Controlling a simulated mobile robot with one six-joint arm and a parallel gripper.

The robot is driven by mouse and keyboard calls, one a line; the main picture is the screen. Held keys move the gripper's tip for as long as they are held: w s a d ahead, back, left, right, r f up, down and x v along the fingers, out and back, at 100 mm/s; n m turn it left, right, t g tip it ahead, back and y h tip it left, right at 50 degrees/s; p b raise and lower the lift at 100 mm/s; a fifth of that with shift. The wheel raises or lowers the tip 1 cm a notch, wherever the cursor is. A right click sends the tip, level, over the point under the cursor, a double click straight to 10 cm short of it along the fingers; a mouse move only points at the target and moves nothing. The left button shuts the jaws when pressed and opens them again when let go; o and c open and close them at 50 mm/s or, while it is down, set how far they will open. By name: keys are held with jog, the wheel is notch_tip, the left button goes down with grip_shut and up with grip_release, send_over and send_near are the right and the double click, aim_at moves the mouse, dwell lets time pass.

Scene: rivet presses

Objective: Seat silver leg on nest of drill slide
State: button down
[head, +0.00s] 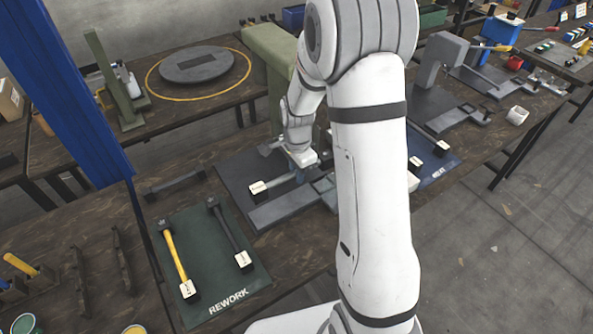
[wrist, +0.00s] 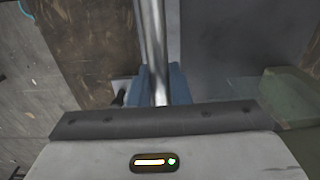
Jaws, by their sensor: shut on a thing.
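My gripper (head: 302,158) is beside the green machine column, low over a dark base plate. It is shut on the silver leg (head: 281,182), a slim bar with a pale-faced black block at its left end. In the wrist view the leg (wrist: 153,40) runs as a bright bar between the blue fingers (wrist: 160,84). A grey slide (head: 282,210) lies just in front of the leg in the head view. I cannot tell whether the leg touches the slide or plate. The nest is not clearly seen, and my arm hides the slide's right part.
A green REWORK mat (head: 215,275) holds a yellow leg (head: 175,256) and a dark leg (head: 231,232). A loose grey bar (head: 175,187) lies behind it. The green column (head: 268,48) stands behind my gripper. A blue mat (head: 436,172) with black-ended pieces lies right of my arm.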

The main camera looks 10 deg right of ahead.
aim_at(297, 198)
jog(key=shift+f, duration=0.1)
notch_tip(297, 198, down, 7)
jog(key=b, duration=0.6)
jog(key=shift+f, duration=0.15)
jog(key=shift+f+b, duration=0.65)
dwell(0.5)
jog(key=c, duration=1.3)
grip_release()
jog(key=shift+r, duration=0.1)
